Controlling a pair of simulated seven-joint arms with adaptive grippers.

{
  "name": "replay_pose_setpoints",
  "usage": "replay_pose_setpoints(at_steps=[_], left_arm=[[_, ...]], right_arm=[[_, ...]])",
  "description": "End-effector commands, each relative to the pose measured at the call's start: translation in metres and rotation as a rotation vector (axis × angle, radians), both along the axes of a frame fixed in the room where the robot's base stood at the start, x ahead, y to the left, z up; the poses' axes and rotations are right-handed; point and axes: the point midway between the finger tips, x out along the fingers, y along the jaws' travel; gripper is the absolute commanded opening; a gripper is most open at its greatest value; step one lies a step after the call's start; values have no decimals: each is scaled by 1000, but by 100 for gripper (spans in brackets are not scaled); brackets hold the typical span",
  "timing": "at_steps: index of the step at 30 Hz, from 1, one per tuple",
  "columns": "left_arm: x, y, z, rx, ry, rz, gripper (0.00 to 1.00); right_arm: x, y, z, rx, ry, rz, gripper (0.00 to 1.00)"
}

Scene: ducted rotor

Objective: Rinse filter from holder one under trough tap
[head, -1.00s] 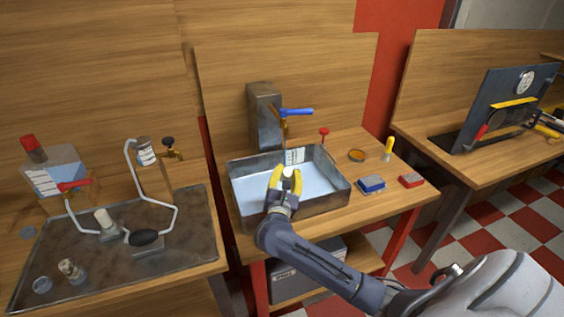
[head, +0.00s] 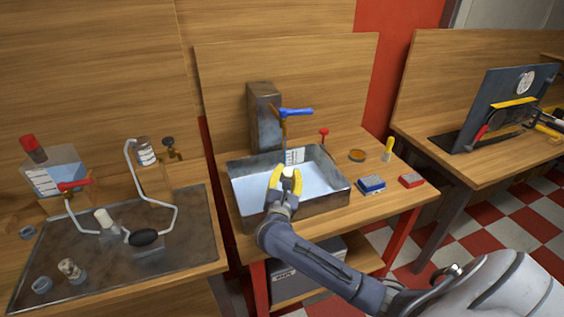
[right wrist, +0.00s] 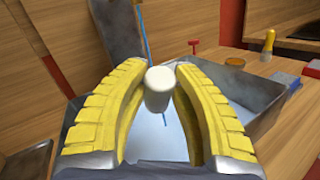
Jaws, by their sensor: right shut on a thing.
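My right gripper (head: 287,176) is over the trough (head: 333,196), its yellow fingers shut on a small white cylindrical filter (right wrist: 159,88). The filter stands roughly upright between the fingertips in the right wrist view. The trough is a metal basin with a pale blue inside. The tap (head: 284,124), with a brass spout and blue handle (head: 297,112), is on a metal post behind the gripper. A thin blue line (right wrist: 143,38) runs down behind the filter; I cannot tell whether it is water. Another white cylinder (head: 103,218) stands on the left bench. My left gripper is not in view.
A blue block (head: 371,185), a red block (head: 411,180), an amber dish (head: 357,155) and a yellow-handled tool (head: 388,149) are right of the trough. The left bench has a dark tray (head: 189,237) with bent tubing. A red-handled valve (head: 324,133) stands behind the trough.

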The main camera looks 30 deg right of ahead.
Motion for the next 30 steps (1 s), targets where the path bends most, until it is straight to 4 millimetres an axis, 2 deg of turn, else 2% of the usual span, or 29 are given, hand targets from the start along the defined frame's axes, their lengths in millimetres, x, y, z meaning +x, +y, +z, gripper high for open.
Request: replay_pose_setpoints(at_steps=[10, 30], left_arm=[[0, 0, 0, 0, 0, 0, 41], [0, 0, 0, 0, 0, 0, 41]], right_arm=[[-3, 2, 2, 1, -1, 0, 0], [-38, 23, 36, 1, -1, 0, 0]])
